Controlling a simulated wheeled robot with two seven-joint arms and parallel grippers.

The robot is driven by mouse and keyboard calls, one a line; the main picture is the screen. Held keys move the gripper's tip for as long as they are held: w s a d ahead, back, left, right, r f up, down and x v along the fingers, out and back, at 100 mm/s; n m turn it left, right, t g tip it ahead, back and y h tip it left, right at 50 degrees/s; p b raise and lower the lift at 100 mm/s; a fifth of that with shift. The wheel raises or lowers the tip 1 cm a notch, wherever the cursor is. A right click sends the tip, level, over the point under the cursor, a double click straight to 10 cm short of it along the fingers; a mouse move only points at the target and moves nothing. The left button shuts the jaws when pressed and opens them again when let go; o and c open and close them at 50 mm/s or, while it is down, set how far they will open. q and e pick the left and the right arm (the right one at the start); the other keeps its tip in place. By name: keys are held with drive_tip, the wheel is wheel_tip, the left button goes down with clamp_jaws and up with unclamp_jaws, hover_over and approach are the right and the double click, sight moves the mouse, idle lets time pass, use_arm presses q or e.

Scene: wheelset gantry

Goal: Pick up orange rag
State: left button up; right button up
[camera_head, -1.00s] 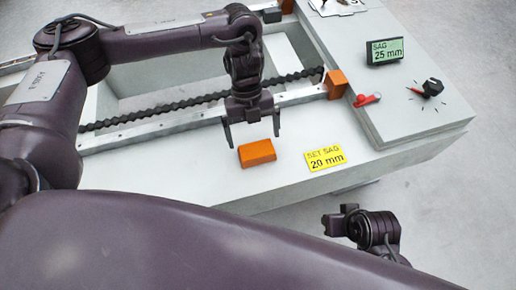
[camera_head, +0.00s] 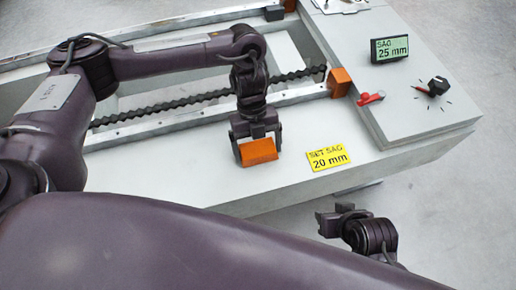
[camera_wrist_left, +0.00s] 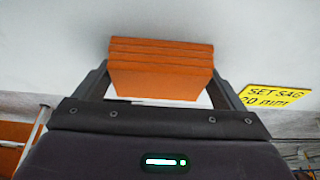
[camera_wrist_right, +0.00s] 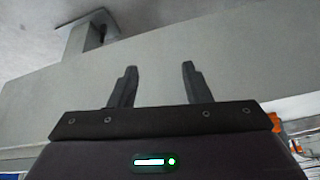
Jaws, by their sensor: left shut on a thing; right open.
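The orange rag (camera_head: 258,151) is a folded, block-like orange piece at the front of the grey bench top. My left gripper (camera_head: 258,146) is over it, with one finger at each side, shut on it. In the left wrist view the rag (camera_wrist_left: 160,68) shows its stacked folds between the two fingers (camera_wrist_left: 160,85). I cannot tell whether it is still touching the bench. My right gripper (camera_head: 330,222) is low at the right, off the front of the bench. In the right wrist view it (camera_wrist_right: 157,80) is open and empty.
A yellow "SET SAG 20 mm" label (camera_head: 328,158) lies right of the rag. Behind is a black chain (camera_head: 180,108) along a metal rail. An orange block (camera_head: 339,82), red lever (camera_head: 370,98), black knob (camera_head: 436,86) and "SAG 25 mm" display (camera_head: 390,49) are at the right.

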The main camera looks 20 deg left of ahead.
use_arm(q)
drive_tip(key=shift+r, duration=0.5)
wheel_tip(320, 180, up, 12)
drive_tip(key=p, duration=0.5)
use_arm(e)
drive_tip(key=s+d+r+m+g+h, duration=0.1)
drive_tip(key=s+d+r+g+h, duration=0.15)
drive_tip(key=d, duration=0.25)
use_arm(q)
wheel_tip(320, 180, up, 6)
drive_tip(key=p, duration=0.2)
hover_over(258, 147)
drive_tip(key=shift+r, duration=0.55)
use_arm(e)
wheel_tip(258, 147, down, 8)
drive_tip(key=d, duration=0.1)
drive_tip(key=shift+w+r+g, duration=0.15)
drive_tip(key=shift+w+g, duration=0.2)
drive_tip(key=shift+w, duration=0.05)
drive_tip(key=shift+d+y, duration=0.1)
drive_tip(key=shift+y, duration=0.15)
